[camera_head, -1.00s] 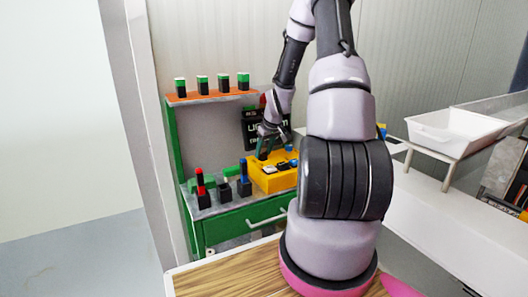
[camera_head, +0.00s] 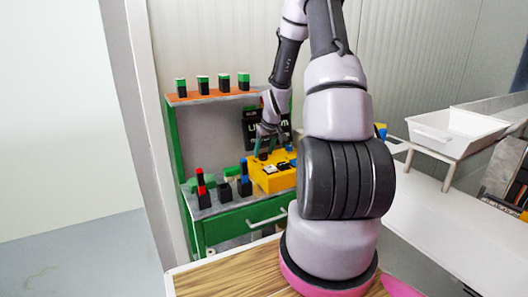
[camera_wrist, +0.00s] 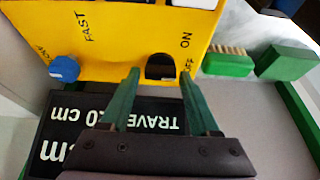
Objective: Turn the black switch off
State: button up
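The yellow control box (camera_head: 268,183) stands on the green bench. In the wrist view the box (camera_wrist: 120,50) fills the upper middle, with FAST, ON and OFF printed on it. The black switch (camera_wrist: 160,68) sits beside the ON and OFF labels at the box's lower edge. My gripper (camera_wrist: 159,73) is open, its two green-grey fingers apart, with the switch showing between the fingertips. I cannot tell whether either finger touches it. In the head view my gripper (camera_head: 264,143) is over the back left of the box; the switch cannot be made out there.
A blue knob (camera_wrist: 64,68) is on the box, left of the switch. A black sign (camera_wrist: 75,120) with white text lies below the fingers. A green brush (camera_wrist: 228,62) and green block (camera_wrist: 287,61) are at right. Red-topped (camera_head: 201,187) and blue-topped (camera_head: 244,178) items stand left of the box.

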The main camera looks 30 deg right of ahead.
jog(key=v, duration=1)
jog(key=shift+r, duration=0.4)
jog(key=shift+s, duration=0.15)
jog(key=s+a+r+m+t+y, duration=0.1)
jog(key=s+a+r+m, duration=0.1)
jog(key=s+a+r, duration=0.6)
jog(key=s+a+r+m+t+y, duration=0.1)
jog(key=s+a+r+m, duration=0.1)
jog(key=s+a+r, duration=0.6)
jog(key=s+r, duration=0.7)
jog(key=shift+s+r+t, duration=0.25)
jog(key=shift+r+t, duration=0.05)
